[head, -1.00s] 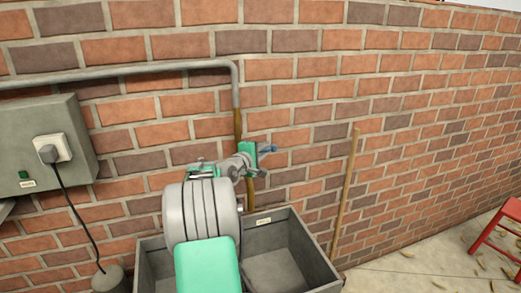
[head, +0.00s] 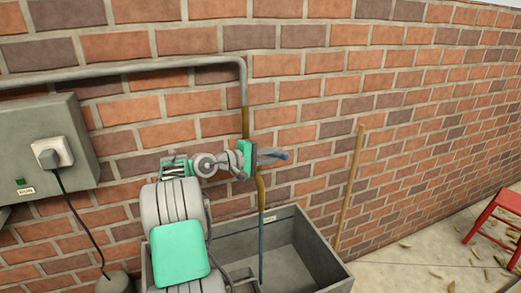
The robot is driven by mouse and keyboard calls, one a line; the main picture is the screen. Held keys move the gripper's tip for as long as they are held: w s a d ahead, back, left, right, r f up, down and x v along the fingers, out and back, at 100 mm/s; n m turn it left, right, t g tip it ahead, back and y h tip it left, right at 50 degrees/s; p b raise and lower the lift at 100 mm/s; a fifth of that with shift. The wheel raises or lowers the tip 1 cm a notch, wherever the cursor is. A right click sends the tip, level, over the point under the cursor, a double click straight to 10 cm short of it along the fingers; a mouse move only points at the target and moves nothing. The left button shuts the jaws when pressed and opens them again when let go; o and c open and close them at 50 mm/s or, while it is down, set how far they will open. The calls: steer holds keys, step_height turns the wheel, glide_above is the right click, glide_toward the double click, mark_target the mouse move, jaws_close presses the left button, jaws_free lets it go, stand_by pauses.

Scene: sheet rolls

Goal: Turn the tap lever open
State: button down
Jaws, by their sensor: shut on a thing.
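The tap is a brown pipe on the brick wall, with its spout (head: 261,184) over a grey trough (head: 305,262). A thin blue stream of water (head: 262,235) falls from the spout into the trough. My gripper (head: 268,157), with its green palm, is in front of the pipe with its fingers pointing right. It is shut on the blue tap lever (head: 286,155). Only the lever's tip shows past the fingers; the rest of it and the tap's body are hidden behind my gripper.
A grey metal box (head: 45,150) with a plugged-in cable is on the wall at left. A wooden pole (head: 349,190) leans on the wall right of the trough. A red stool (head: 495,222) stands at far right on open floor with scattered scraps.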

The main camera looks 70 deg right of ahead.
steer(key=shift+a, duration=0.15)
stand_by(0.3)
steer(key=c, duration=1.4)
jaws_free()
steer(key=shift+o, duration=0.2)
steer(key=shift+w+a, duration=0.1)
steer(key=shift+w, duration=0.05)
